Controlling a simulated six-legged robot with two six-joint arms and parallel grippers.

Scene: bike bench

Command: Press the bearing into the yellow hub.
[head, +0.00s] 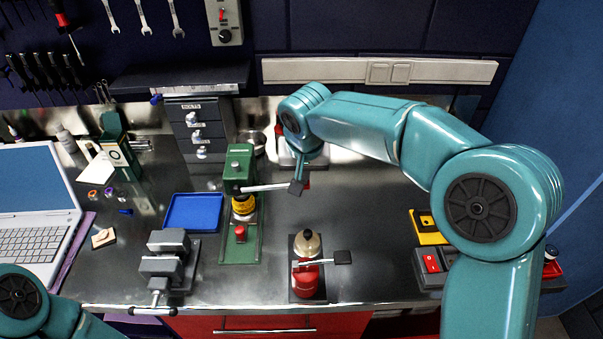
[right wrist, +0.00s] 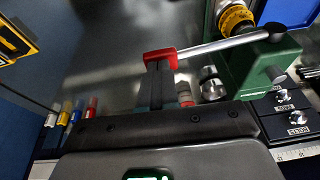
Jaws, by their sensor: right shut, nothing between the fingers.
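I cannot make out the bearing; the press head hides the hub's top. My right gripper (head: 305,183) is shut and empty, beside the lever's knob end. In the right wrist view its red fingertips (right wrist: 160,57) overlap the lever's end; contact is unclear. My left gripper is not in view.
A blue tray (head: 193,212) and grey vise (head: 166,262) lie left of the press. A red item with a beige top (head: 308,245) stands in front right. Drawers (head: 198,127) stand behind. A laptop (head: 38,215) is at left, a red-switch box (head: 431,263) at right.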

